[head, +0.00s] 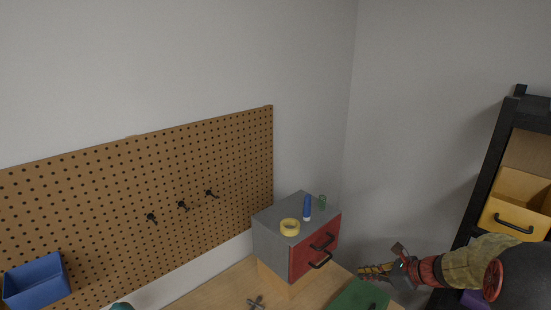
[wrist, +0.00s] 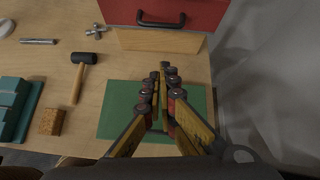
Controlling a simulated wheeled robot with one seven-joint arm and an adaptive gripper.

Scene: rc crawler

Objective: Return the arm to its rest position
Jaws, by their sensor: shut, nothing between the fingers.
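My gripper (wrist: 161,76) is shut and empty in the wrist view, its fingertips together above a green mat (wrist: 118,98) on the wooden workbench. In the head view my gripper (head: 362,271) is at the lower right, in front of the grey cabinet (head: 270,240) with red drawers (head: 304,262). My arm reaches in from the right edge.
A mallet (wrist: 78,78), a wooden block (wrist: 51,121) and a teal object (wrist: 12,100) lie left of the mat. A pegboard (head: 150,190) is on the wall. A black shelf (head: 490,170) with a yellow bin (head: 515,205) stands at right.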

